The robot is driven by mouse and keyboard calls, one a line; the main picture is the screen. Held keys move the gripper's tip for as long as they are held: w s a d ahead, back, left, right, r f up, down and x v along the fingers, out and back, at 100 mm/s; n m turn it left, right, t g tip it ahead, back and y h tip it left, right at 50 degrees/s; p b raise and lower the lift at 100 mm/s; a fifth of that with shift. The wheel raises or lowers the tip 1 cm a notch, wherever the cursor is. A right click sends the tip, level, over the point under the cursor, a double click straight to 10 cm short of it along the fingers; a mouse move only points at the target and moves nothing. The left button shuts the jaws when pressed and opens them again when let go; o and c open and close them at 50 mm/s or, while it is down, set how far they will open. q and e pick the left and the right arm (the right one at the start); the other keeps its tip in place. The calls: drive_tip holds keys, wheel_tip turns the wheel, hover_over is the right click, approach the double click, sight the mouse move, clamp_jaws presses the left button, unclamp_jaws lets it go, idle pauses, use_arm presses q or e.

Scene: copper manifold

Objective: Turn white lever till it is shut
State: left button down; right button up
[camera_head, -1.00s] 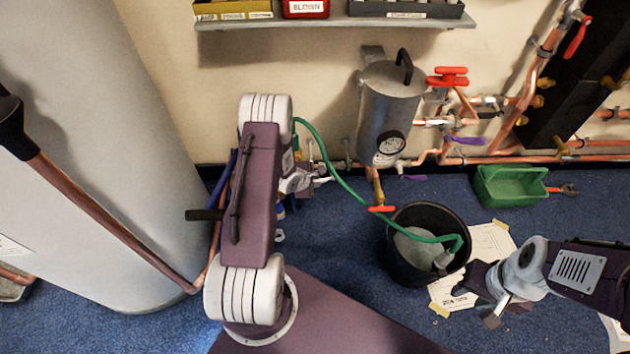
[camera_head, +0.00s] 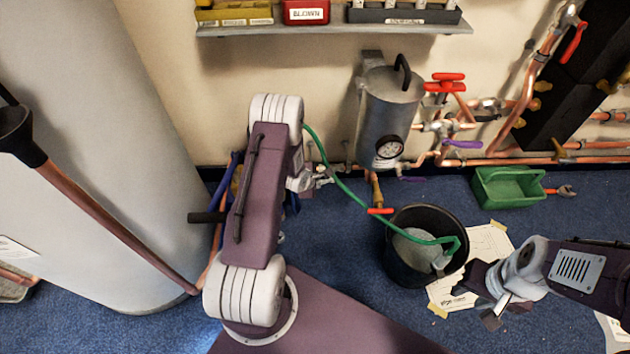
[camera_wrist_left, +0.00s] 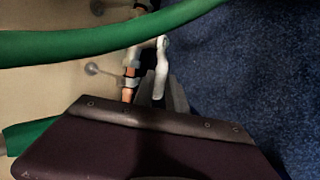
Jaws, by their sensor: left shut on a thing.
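The white lever (camera_wrist_left: 162,68) shows in the left wrist view, hanging from a valve on a copper pipe near the wall. Its lower end goes down to the grey fingers of my left gripper (camera_wrist_left: 168,98). The gripper is shut on the lever; my purple gripper body hides part of the grip. In the head view my left gripper (camera_head: 318,179) is low by the wall, left of the steel canister, and the lever cannot be made out clearly. My right gripper (camera_head: 490,306) is empty over the floor at the lower right, and its finger opening is unclear.
A green hose (camera_head: 345,187) runs from beside my left gripper into a black bucket (camera_head: 407,279), and crosses close in the left wrist view (camera_wrist_left: 90,47). The steel canister (camera_head: 386,115) stands to the right. A large grey cylinder (camera_head: 95,130) fills the left. Blue floor lies between.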

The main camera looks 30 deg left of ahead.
use_arm(q)
drive_tip(key=shift+w+d+r+g+y+p, duration=0.1)
drive_tip(key=shift+d+r+g+y+p, duration=0.2)
drive_tip(key=shift+r+g+y+p, duration=0.3)
drive_tip(key=shift+w+d+r+m+g+y+p, duration=0.35)
drive_tip(key=shift+y+p, duration=0.45)
drive_tip(key=shift+p, duration=1.3)
drive_tip(key=shift+w+d+r+m+g+y+p, duration=0.1)
drive_tip(key=shift+d+r+m+g+y+p, duration=0.55)
drive_tip(key=shift+p, duration=1.45)
drive_tip(key=shift+a+f, duration=0.3)
drive_tip(key=shift+f, duration=0.05)
drive_tip(key=c, duration=1.3)
unclamp_jaws()
drive_tip(key=shift+c, duration=0.2)
drive_tip(key=shift+r, duration=0.1)
